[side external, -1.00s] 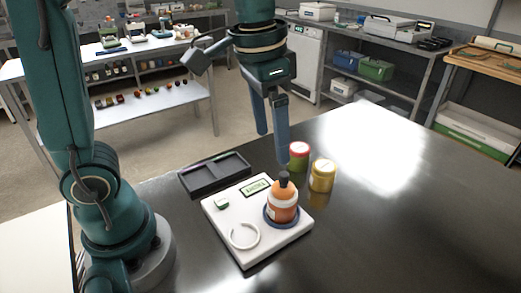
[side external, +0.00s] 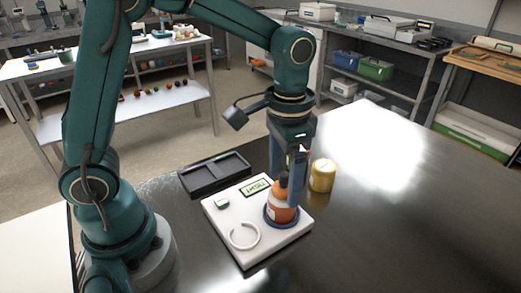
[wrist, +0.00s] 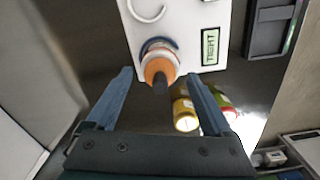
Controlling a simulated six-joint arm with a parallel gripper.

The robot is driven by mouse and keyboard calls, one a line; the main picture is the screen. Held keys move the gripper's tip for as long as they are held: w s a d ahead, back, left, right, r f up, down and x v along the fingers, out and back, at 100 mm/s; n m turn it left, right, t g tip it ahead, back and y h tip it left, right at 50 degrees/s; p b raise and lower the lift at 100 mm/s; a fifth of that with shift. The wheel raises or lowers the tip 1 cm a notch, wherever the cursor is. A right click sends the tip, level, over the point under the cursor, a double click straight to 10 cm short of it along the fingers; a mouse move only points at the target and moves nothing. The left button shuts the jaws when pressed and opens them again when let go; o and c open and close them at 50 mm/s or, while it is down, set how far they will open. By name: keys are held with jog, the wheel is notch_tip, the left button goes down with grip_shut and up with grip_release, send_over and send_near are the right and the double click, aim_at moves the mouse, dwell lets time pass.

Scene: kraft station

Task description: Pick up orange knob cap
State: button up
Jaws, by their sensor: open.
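The orange cap (side external: 280,190) sits on an orange-and-white bottle (side external: 284,213) and has a dark knob (side external: 282,180) on top. The bottle stands upright in a blue ring on a white board (side external: 243,261). In the wrist view the cap (wrist: 160,68) faces me, dark knob toward the camera. My gripper (side external: 287,184) is open and points down over the bottle top. In the wrist view its fingers (wrist: 161,78) lie either side of the cap, with a visible gap on each side. In the side view the fingers partly cover the bottle top.
A yellow jar (side external: 322,178) stands close to the right of my gripper. A green jar (wrist: 220,101) beside it is mostly hidden in the side view. A dark tray (side external: 216,174) lies behind the board. The board bears a white open ring (side external: 244,237). The table's right side is clear.

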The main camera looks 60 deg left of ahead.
grip_shut()
jog(key=shift+r, duration=0.15)
